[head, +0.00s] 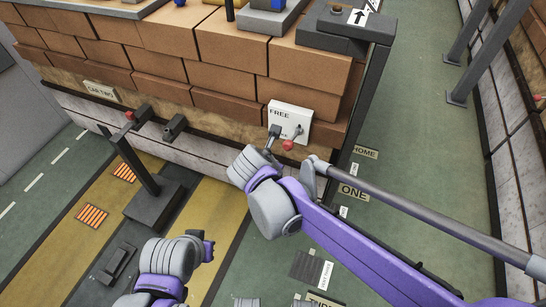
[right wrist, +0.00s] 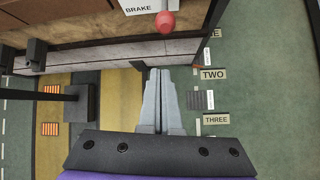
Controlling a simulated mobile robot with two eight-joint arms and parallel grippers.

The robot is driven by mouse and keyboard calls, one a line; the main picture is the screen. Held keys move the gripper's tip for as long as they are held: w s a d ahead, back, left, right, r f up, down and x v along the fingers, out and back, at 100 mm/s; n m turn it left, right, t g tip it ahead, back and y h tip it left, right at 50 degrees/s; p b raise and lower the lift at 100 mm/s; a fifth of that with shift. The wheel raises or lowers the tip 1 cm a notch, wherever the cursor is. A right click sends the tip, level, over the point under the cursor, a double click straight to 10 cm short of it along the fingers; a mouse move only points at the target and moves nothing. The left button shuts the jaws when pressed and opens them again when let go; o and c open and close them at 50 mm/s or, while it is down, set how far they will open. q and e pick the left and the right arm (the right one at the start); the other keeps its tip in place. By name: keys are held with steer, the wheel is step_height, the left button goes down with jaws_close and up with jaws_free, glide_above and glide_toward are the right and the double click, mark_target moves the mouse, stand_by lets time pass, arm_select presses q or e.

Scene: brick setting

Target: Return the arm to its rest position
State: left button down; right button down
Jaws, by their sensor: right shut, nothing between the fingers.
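My right arm (head: 360,246) reaches in from the lower right of the head view, up to the brick-loaded wagon. Its gripper (head: 274,131) is close to the white lever box (head: 296,113) marked FREE. In the right wrist view the two grey fingers (right wrist: 160,72) are together with nothing between them. A red lever knob (right wrist: 165,22) lies beyond the fingertips, with a visible gap in that view. It also shows in the head view (head: 288,145), just right of the gripper.
The brick wagon (head: 165,92) fills the upper left, with a dark post (head: 367,85) at its right corner. Green floor (head: 440,160) with label plates is open to the right.

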steer(key=shift+d, duration=0.1)
steer(key=s+d+r+m+g+y+p, duration=0.1)
steer(key=s+d+r+m+p, duration=0.1)
steer(key=s+d+m+p, duration=0.3)
steer(key=s+d+r+m+g+p, duration=0.1)
steer(key=s+d+r+m+p, duration=0.2)
steer(key=s+d+m, duration=1.1)
steer(key=d+m+p, duration=0.1)
steer(key=m, duration=1)
steer(key=shift+s+d+r+y+p, duration=0.25)
steer(key=shift+s+r+y+p, duration=0.05)
steer(key=shift+y+p, duration=0.1)
